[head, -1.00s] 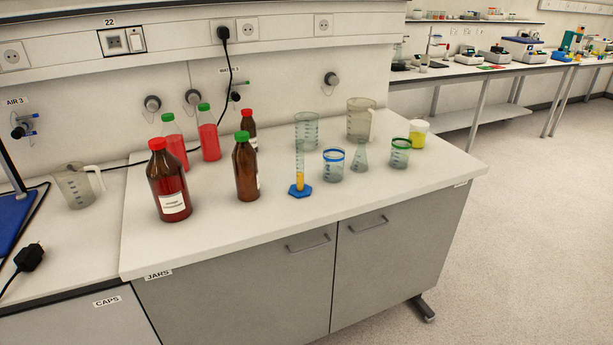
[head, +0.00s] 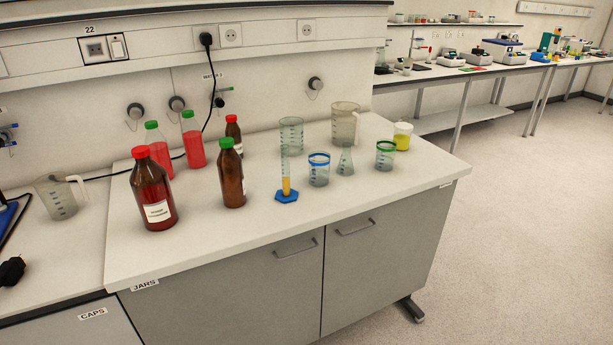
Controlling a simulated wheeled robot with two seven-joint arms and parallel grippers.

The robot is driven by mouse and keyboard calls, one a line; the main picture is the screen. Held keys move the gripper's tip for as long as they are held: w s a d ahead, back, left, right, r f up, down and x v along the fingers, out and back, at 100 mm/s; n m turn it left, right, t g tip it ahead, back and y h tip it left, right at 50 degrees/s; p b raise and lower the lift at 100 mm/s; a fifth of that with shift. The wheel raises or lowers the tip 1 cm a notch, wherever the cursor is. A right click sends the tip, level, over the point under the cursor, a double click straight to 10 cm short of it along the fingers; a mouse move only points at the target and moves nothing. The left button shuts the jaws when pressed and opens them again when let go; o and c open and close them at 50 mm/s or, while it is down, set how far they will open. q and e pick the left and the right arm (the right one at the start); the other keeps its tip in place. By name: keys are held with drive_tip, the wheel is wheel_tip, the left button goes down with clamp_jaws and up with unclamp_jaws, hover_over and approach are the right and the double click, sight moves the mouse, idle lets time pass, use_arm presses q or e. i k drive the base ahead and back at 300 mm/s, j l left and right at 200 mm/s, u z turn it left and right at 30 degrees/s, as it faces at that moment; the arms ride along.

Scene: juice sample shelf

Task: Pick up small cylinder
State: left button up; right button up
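The small graduated cylinder (head: 286,178) stands upright on the white bench in the head view, near the middle of the picture. It is a narrow clear tube with orange liquid in its lower part and a blue hexagonal foot (head: 287,196). A brown bottle with a green cap (head: 232,177) stands to its left. A small beaker with a blue rim (head: 319,172) stands close to its right. Neither of my grippers is in the head view.
A large brown bottle with a red cap (head: 153,195) and red-filled bottles (head: 193,143) stand left. A flask (head: 345,163), green-rimmed beaker (head: 385,157), yellow-filled beaker (head: 402,138) and larger beakers (head: 291,133) stand right and behind. The bench top (head: 250,232) is clear in front.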

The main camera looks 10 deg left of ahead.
sight(285, 194)
drive_tip(key=i+l+u, duration=0.2)
drive_tip(key=l, duration=0.15)
drive_tip(key=i+l+u, duration=0.2)
drive_tip(key=l, duration=0.2)
drive_tip(key=i+l+u, duration=0.2)
drive_tip(key=l, duration=0.2)
drive_tip(key=k, duration=0.1)
